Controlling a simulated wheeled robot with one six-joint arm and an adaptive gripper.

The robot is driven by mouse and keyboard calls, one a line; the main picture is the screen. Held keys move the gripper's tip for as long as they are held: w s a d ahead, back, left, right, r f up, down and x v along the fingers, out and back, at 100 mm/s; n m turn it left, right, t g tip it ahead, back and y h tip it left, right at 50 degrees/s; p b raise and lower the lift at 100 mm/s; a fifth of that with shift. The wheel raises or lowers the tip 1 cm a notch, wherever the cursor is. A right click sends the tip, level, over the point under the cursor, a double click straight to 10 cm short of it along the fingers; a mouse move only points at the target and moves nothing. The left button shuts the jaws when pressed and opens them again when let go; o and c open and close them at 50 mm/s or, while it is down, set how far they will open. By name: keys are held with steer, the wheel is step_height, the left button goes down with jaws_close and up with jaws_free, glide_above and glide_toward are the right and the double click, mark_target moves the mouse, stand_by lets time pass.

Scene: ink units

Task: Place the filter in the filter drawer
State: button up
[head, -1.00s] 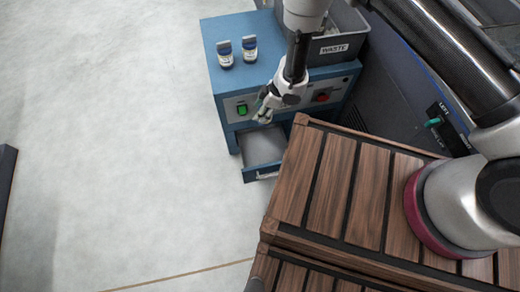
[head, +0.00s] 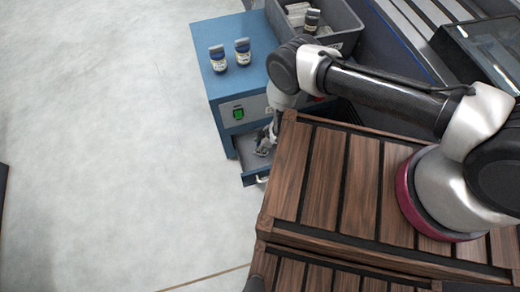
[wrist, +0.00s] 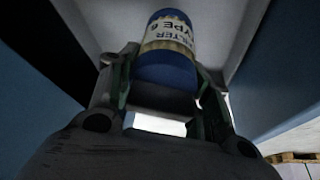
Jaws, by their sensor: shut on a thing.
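My gripper (head: 264,146) is low at the open filter drawer (head: 248,178) of the blue unit, pointing down into it. In the wrist view my gripper (wrist: 165,95) is shut on a filter (wrist: 168,48), a blue cylinder with a cream label reading "FILTER TYPE 6". Pale drawer surfaces show around the filter in the wrist view; I cannot tell whether it touches the drawer floor. In the head view the filter is mostly hidden by the gripper.
A grey bin (head: 345,32) holds a dark bottle (head: 312,20). The slatted wooden deck (head: 325,185) borders the drawer's right side.

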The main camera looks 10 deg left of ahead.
steer(key=shift+f, duration=1.95)
steer(key=o, duration=1.1)
steer(key=shift+f, duration=0.1)
steer(key=shift+c, duration=0.2)
steer(key=v, duration=1.2)
